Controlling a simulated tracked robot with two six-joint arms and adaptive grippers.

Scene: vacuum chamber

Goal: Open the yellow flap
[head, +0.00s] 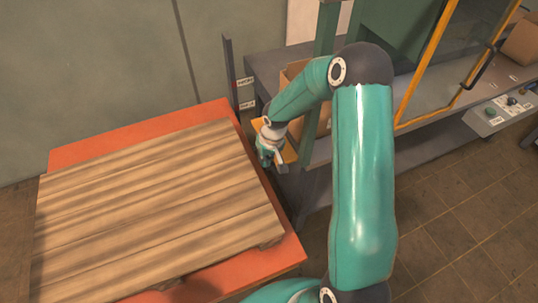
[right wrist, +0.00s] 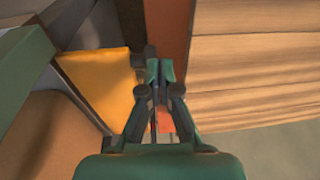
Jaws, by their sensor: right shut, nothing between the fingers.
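The yellow flap (head: 289,152) is a small flat panel at the front left end of the grey bench, mostly behind my right gripper in the head view. In the right wrist view the yellow flap (right wrist: 98,82) lies left of the fingers as a broad yellow sheet. My right gripper (head: 280,163) is shut and empty, right at the flap's edge. In the right wrist view its fingers (right wrist: 157,72) are close together beside the flap's right edge; I cannot tell whether they touch it. My left gripper is not in view.
A wooden pallet (head: 150,210) on an orange-red platform (head: 75,154) fills the left. A cardboard box (head: 292,76) stands behind my right arm. A yellow-framed guard (head: 428,62) and a control box (head: 497,113) are at the right. Tiled floor (head: 465,215) is clear at lower right.

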